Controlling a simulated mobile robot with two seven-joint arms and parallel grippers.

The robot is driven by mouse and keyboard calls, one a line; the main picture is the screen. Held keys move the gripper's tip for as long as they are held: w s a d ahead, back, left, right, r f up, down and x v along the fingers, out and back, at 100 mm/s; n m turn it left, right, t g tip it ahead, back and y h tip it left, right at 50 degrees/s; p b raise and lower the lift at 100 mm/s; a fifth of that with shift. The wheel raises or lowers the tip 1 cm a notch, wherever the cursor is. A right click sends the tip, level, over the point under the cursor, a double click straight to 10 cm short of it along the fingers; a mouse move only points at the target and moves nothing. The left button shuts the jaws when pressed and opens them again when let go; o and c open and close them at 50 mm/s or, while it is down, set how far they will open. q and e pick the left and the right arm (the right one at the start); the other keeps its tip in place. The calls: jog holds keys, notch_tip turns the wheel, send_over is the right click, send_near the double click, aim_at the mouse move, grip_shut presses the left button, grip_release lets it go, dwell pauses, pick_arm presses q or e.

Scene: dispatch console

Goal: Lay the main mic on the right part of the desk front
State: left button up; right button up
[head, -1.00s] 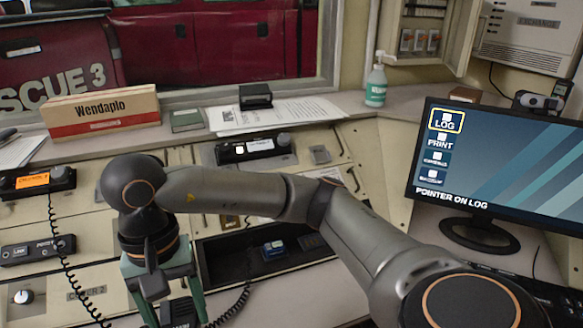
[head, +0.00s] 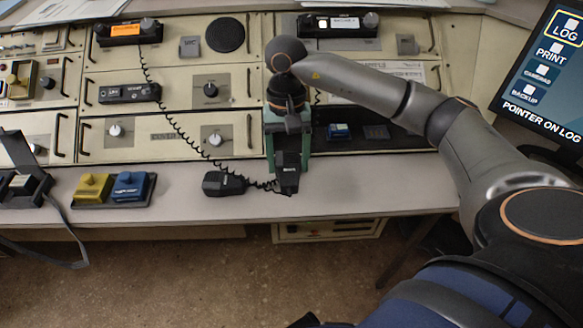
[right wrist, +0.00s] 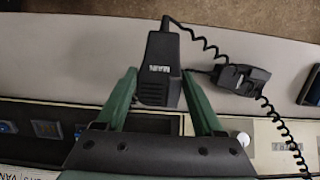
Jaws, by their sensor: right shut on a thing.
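My right gripper (head: 287,158) points down over the desk front, shut on the black main mic (head: 289,180). In the right wrist view the main mic (right wrist: 161,58) is between the two green fingers (right wrist: 161,88), with a white label that seems to read MAIN and a coiled cord at its far end. The mic is over the grey desk front (head: 365,190); I cannot tell whether it touches the surface. My left gripper is not in view.
Yellow (head: 93,188) and blue (head: 131,187) blocks sit further left. The desk front right of my gripper is clear. A monitor (head: 545,75) stands right.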

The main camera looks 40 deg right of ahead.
aim_at(291, 170)
jog(key=shift+w+d+f, duration=0.35)
jog(key=shift+d+f, duration=0.15)
jog(key=shift+f, duration=0.3)
jog(key=shift+w+d+f, duration=0.1)
jog(key=shift+d+f, duration=0.05)
jog(key=shift+f, duration=1.5)
jog(key=shift+f, duration=0.2)
jog(key=o, duration=1.5)
jog(key=shift+r, duration=0.1)
jog(key=r, duration=0.4)
jog(key=w+r, duration=0.1)
jog(key=r, duration=0.3)
jog(key=d+r, duration=0.1)
jog(key=r, duration=0.3)
jog(key=shift+w, duration=0.4)
